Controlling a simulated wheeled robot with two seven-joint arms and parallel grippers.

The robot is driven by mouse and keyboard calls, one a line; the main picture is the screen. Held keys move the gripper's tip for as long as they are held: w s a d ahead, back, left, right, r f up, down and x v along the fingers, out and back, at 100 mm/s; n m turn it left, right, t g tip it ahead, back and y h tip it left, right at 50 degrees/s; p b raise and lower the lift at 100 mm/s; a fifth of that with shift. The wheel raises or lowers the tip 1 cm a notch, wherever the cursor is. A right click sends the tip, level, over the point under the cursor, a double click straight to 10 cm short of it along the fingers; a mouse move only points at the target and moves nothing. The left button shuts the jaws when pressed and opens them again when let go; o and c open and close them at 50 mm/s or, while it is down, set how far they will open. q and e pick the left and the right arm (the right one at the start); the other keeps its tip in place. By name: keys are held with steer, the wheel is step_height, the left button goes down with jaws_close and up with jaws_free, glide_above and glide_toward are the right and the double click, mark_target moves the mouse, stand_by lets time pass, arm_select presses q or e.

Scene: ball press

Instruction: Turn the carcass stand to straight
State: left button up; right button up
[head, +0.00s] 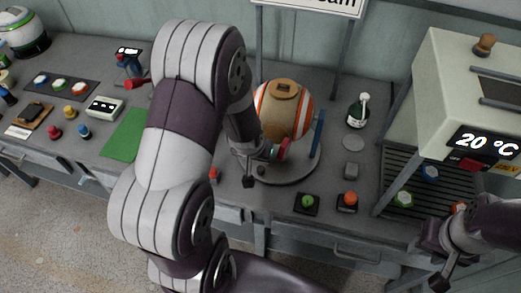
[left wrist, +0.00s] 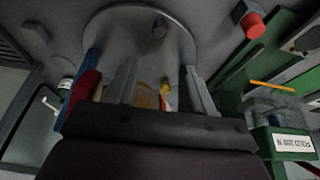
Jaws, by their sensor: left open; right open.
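The carcass stand (head: 312,169) is a round grey plate on the table in the head view. It bears an orange ball with white stripes (head: 281,108) and a blue upright (head: 318,133) on its right. My left gripper (head: 264,166) is over the stand's near left part, in front of the ball, partly hidden by its own wrist. My right gripper (head: 440,262) is open and empty at the lower right.
Green (head: 307,201) and red (head: 347,200) buttons stand in front of the stand. A white machine with a 20 °C display (head: 484,143) fills the right. A green mat (head: 124,133) lies left of my left arm.

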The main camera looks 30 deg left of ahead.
mark_target(261, 169)
arm_select(q)
steer(key=x, duration=0.6)
steer(key=s+x, duration=0.1)
steer(key=x, duration=0.2)
steer(key=shift+w+d+f, duration=0.1)
steer(key=shift+d+f, duration=0.15)
steer(key=shift+f, duration=0.6)
steer(key=shift+w+f, duration=0.25)
steer(key=shift+f, duration=0.1)
steer(key=shift+s+r, duration=0.1)
jaws_close()
arm_select(e)
steer(key=shift+s+d, duration=0.2)
steer(key=shift+s, duration=0.35)
steer(key=shift+s+d, duration=0.15)
steer(key=shift+s, duration=0.4)
